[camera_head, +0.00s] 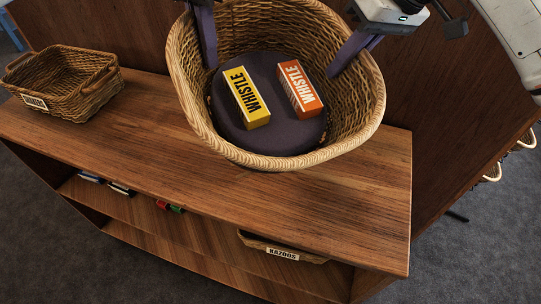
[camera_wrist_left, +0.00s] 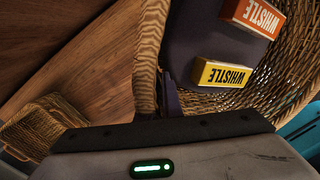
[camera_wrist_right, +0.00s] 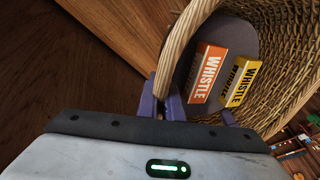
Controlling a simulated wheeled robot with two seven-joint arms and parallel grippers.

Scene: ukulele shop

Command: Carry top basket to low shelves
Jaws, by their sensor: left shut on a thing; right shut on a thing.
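A large round wicker basket (camera_head: 275,160) is over the wooden top of the low shelves (camera_head: 330,205). I cannot tell whether its underside touches the top. Inside, on a dark purple base, lie a yellow whistle box (camera_head: 246,97) and an orange whistle box (camera_head: 300,88). My left gripper (camera_head: 207,40) is shut on the basket's left wall; the left wrist view shows the basket rim (camera_wrist_left: 148,60) at its fingers. My right gripper (camera_head: 350,50) is shut on the right wall, and its fingers straddle the rim (camera_wrist_right: 172,60) in the right wrist view.
A small labelled basket (camera_head: 62,85) stands at the left end of the top. Below, the shelves hold a kazoos basket (camera_head: 282,250) and several small items (camera_head: 168,206). Brown panels rise behind. Grey carpet (camera_head: 470,265) lies clear at the front right.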

